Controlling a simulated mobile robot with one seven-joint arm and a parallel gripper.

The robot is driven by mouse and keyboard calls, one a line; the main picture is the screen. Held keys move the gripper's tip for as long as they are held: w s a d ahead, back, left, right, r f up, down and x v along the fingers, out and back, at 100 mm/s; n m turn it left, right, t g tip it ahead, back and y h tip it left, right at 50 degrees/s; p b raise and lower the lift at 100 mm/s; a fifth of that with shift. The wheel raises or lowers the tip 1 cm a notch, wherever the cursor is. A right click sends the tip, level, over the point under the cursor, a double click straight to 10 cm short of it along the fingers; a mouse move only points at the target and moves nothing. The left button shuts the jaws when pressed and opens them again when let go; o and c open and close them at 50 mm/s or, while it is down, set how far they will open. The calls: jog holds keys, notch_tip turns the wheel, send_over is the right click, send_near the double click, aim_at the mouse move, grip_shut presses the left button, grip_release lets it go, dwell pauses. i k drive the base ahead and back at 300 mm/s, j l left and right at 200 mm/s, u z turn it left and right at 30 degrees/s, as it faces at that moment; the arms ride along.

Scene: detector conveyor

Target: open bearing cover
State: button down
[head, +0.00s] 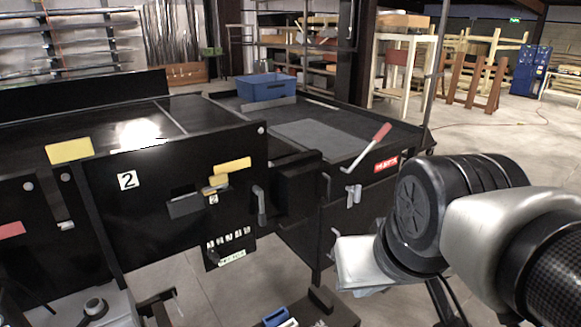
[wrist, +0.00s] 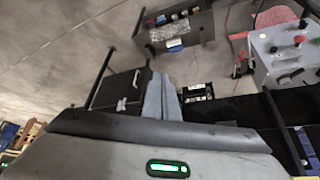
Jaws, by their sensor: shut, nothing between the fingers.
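The machine's black side panel (head: 180,185), marked 2, carries a dark block (head: 186,206), yellow pieces (head: 233,165) and a dark handle (head: 261,205). Right of it is a protruding black housing (head: 298,187). No part is clearly labelled as the bearing cover, so I cannot tell which it is. My arm reaches in from the right of the head view, with its light wrist end in front of the machine's right end. My gripper (wrist: 162,80) shows in the wrist view with its grey fingers together and empty. The fingers seem apart from the panel; the distance is unclear.
A red lever (head: 370,146) and a white latch (head: 353,194) are on the machine's right end. A blue bin (head: 267,87) sits on top. In the wrist view, a control box (wrist: 288,55) with buttons is at right. Floor is free at the right of the head view.

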aim_at(303, 187)
jog(key=i+l+u, duration=0.1)
jog(key=l, duration=0.3)
jog(key=i+l+u, duration=0.1)
jog(key=i+l, duration=0.15)
jog(key=l, duration=0.15)
jog(key=i+l+u, duration=0.1)
jog(key=l, duration=0.3)
jog(key=i+l, duration=0.15)
jog(key=l, duration=0.25)
jog(key=i+l+u, duration=0.15)
jog(key=l, duration=0.3)
